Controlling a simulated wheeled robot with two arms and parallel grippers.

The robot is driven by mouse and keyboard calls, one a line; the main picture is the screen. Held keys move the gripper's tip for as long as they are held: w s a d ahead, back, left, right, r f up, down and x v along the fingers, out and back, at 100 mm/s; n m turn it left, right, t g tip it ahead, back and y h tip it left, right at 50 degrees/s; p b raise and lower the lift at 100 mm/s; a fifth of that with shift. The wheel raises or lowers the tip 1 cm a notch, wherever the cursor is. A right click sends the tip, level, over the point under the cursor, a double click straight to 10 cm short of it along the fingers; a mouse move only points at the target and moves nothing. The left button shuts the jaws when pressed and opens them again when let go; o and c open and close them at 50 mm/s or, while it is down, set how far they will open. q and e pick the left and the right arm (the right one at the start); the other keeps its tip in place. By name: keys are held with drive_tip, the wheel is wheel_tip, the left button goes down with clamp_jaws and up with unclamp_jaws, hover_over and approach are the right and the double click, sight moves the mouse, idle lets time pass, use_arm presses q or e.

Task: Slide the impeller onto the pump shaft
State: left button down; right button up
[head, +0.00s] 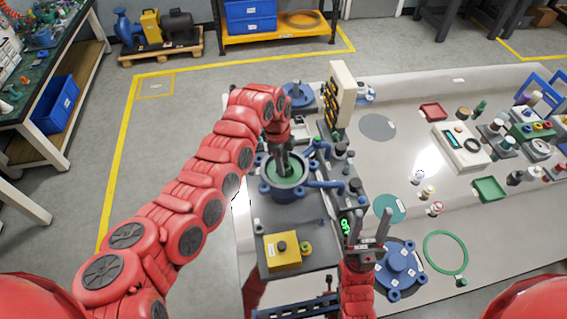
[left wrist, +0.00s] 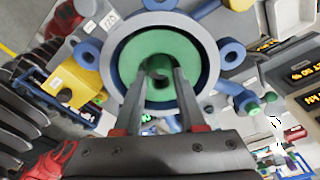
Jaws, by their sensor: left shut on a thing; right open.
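The impeller looks to be the green disc (left wrist: 190,57) with a dark centre, inside the round blue pump casing (left wrist: 216,62) in the left wrist view. In the head view the green disc (head: 292,170) shows at the casing's mouth (head: 283,194). My left gripper (head: 283,166) points down into the casing, shut on the disc's central hub; its fingertips (left wrist: 162,77) meet there in the left wrist view. The pump shaft is hidden, so I cannot tell how far the disc sits on it. My right gripper (head: 370,228) is open and empty.
A blue flanged cover (head: 400,268) lies just right of my right gripper. A yellow box (head: 282,250) stands in front of the casing, an upright panel (head: 342,92) behind it. A green ring (head: 445,252) and a teal disc (head: 390,208) lie on the pale table.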

use_arm(q)
drive_tip(key=shift+c, duration=2)
unclamp_jaws()
drive_tip(key=shift+r, duration=0.1)
wheel_tip(320, 180, up, 9)
drive_tip(key=p, duration=0.1)
